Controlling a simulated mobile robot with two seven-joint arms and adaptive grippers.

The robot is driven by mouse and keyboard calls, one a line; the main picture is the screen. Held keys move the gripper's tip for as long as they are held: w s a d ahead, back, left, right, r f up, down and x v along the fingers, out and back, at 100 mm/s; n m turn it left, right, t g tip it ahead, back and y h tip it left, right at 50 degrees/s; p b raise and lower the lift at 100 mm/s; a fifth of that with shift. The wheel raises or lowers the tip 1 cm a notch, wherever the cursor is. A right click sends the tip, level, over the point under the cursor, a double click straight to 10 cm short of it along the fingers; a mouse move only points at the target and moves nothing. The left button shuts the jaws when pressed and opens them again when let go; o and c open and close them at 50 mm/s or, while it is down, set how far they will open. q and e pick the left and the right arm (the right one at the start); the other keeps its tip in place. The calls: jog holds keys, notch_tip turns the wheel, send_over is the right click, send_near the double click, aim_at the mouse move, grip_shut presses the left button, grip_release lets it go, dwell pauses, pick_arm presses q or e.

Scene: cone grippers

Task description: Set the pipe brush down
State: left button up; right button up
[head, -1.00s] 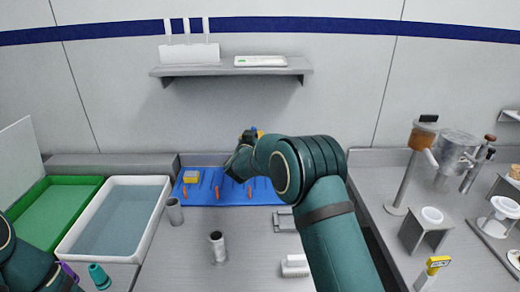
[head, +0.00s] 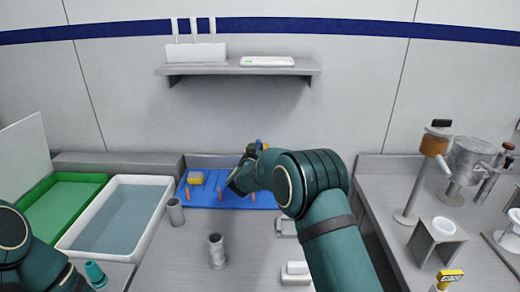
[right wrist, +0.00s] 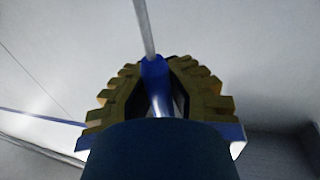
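The pipe brush (right wrist: 156,72) shows in the right wrist view as a blue handle with a thin pale rod running up out of the picture; its bristles are out of view there. My right gripper (right wrist: 156,66) has its ridged yellow fingers closed around the blue handle. In the head view my right gripper (head: 262,147) is small, above the back edge of the blue mat (head: 262,198), with the wrist and forearm covering part of it. The brush is hard to make out there. My left arm enters at the lower left; its gripper is out of view.
A yellow sponge (head: 195,178) and orange pegs (head: 222,194) are on the mat. Grey cylinders (head: 216,250) stand in front. A water-filled white basin (head: 157,186) and a green tray (head: 98,180) are left. A wall shelf (head: 238,69) hangs above. A stand with lab equipment (head: 437,240) is right.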

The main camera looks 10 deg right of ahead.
jog(key=o, duration=0.4)
jog(key=shift+r, duration=0.1)
jog(key=v, duration=1.2)
